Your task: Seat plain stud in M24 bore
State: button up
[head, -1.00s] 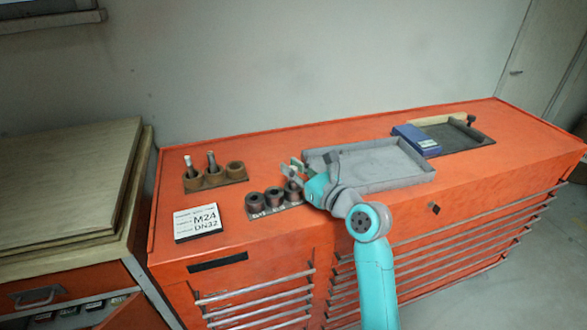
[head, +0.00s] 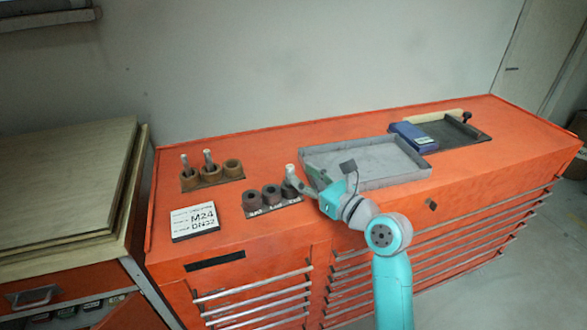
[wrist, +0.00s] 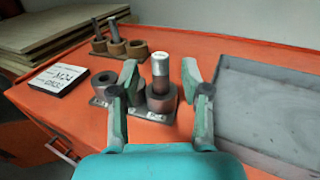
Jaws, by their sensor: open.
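A plain stud with a pale top (wrist: 160,68) stands upright in the rightmost of three dark round bores (wrist: 161,100) in the wrist view. In the head view the stud (head: 290,170) rises above the right bore (head: 290,190). The marks on the bores' front are too small to read surely. My gripper (wrist: 160,76) is open, with one finger on each side of the stud in the picture and a gap to both. In the head view my gripper (head: 325,177) is to the right of the stud. A white card (head: 194,222) reads M24 and DN32.
A brown holder (head: 233,168) at the back left has two studs in its left and middle cups; its right cup looks empty. A grey tray (head: 408,178) lies just right of my gripper. A blue box (head: 413,138) and dark tray (head: 465,138) are farther right on the orange cabinet.

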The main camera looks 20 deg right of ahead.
jog(key=v, duration=0.6)
jog(key=shift+s, duration=0.35)
jog(key=shift+d, duration=0.1)
jog(key=s+a+f+n+h, duration=0.2)
jog(key=s+f+n+h, duration=0.65)
jog(key=s+f, duration=1)
jog(key=s+a+n+g+y, duration=0.1)
jog(key=s+a+n, duration=0.2)
jog(key=s+n, duration=1.9)
jog(key=shift+s+f+n+g, duration=0.15)
jog(key=shift+s+n+g, duration=0.2)
jog(key=shift+s, duration=0.75)
